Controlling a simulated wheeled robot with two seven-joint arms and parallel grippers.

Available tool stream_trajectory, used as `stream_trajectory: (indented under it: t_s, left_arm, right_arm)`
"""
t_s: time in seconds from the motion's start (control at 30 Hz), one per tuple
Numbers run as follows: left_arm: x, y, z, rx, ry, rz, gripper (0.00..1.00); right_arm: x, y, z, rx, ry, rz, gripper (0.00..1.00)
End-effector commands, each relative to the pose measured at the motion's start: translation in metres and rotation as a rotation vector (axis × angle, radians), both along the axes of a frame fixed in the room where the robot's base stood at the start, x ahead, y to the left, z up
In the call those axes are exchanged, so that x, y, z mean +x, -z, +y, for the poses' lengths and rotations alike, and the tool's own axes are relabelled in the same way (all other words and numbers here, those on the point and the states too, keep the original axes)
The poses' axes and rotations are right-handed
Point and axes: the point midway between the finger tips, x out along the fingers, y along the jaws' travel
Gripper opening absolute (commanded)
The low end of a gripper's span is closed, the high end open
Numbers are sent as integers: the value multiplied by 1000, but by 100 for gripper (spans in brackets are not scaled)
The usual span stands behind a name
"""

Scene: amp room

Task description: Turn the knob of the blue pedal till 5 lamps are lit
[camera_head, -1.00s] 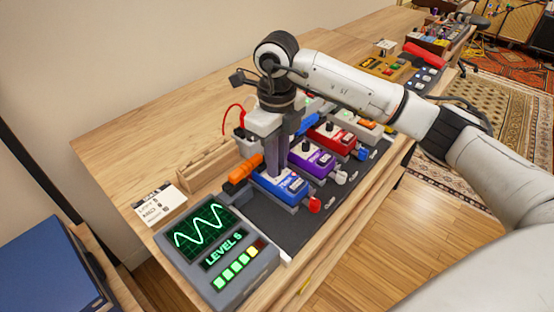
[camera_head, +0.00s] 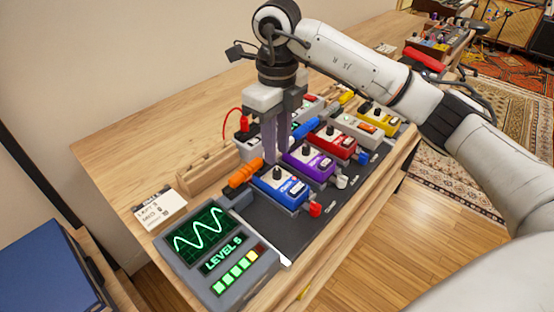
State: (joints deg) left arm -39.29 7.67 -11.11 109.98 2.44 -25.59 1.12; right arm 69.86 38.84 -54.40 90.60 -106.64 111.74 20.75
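The blue pedal (camera_head: 283,190) stands at the near end of a row on the dark board, with its black knob (camera_head: 278,173) on top uncovered. My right gripper (camera_head: 277,161) points down just above and behind this knob. Its two fingers show a narrow gap with nothing between them, so it looks open and clear of the knob. The meter box (camera_head: 217,250) at the front reads LEVEL 5. Its lamp row (camera_head: 237,271) shows several green lamps and a yellow one lit, and a dark red one at the end. My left gripper is out of view.
Purple (camera_head: 309,165), red (camera_head: 335,140), grey (camera_head: 354,128) and yellow (camera_head: 380,120) pedals continue the row. A wooden rack (camera_head: 207,167) and a card (camera_head: 160,205) lie to the left. The table's left back is bare.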

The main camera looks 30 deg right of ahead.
Motion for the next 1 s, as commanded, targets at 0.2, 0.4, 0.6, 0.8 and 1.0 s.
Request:
stream_trajectory:
  t_s: [0.2, 0.4, 0.6, 0.8, 1.0]
  left_arm:
    - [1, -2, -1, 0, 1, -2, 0]
    - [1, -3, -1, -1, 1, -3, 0]
    - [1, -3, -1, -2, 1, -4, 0]
    - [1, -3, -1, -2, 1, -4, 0]
    - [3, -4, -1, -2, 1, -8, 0]
  right_arm:
    - [1, -38, 0, -1, 1, -3, 24]
    - [0, -48, 0, -1, 2, 0, 24]
    - [0, -48, 0, 0, 1, 1, 24]
    - [0, -48, 0, 0, 1, 0, 24]
    - [0, -48, 0, -1, 1, 0, 24]
